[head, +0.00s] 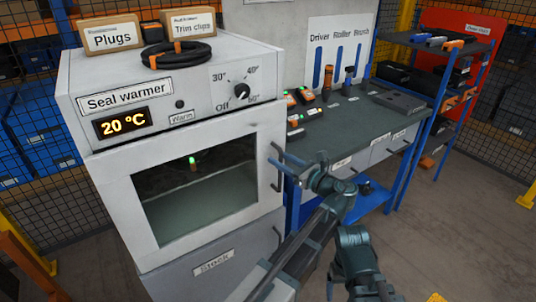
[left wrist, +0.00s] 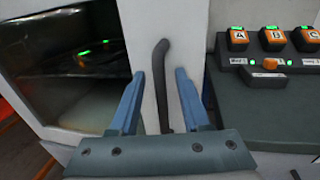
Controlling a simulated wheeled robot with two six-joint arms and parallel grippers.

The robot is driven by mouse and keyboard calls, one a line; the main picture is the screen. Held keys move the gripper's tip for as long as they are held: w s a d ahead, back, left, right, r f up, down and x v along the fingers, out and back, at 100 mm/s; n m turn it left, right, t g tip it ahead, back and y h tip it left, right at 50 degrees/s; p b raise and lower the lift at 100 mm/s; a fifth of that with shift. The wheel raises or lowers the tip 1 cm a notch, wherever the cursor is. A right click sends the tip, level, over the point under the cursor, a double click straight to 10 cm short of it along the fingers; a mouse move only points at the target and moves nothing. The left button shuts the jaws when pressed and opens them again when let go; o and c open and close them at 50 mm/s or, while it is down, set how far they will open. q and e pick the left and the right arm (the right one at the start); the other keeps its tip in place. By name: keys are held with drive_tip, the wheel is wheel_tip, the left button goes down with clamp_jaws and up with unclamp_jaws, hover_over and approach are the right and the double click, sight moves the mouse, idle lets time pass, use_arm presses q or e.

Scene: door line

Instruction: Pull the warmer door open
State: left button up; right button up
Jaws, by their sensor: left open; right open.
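The seal warmer (head: 160,100) is a pale box with a dark-windowed door (head: 150,250), which looks shut. Its dark upright handle (head: 277,182) is at the door's right edge and also shows in the left wrist view (left wrist: 162,75). My left gripper (head: 282,163) is open at the handle. In the left wrist view, its two blue fingers stand apart on either side of the handle, with a gap on each side. The handle's lower end reaches down near the palm edge. My right arm (head: 355,260) shows at the lower middle; I see no right fingertips.
A dark workbench (head: 350,120) with orange-topped devices (left wrist: 270,40) stands close to the right of the warmer. A blue shelf rack (head: 440,75) is further right. A coiled black cable (head: 176,54) and two labelled boxes lie on the warmer. Open floor (head: 450,230) is at the right.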

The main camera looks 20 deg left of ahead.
use_arm(q)
drive_tip(key=shift+w+a, duration=0.1)
drive_tip(key=shift+a, duration=0.1)
clamp_jaws()
idle(1.3)
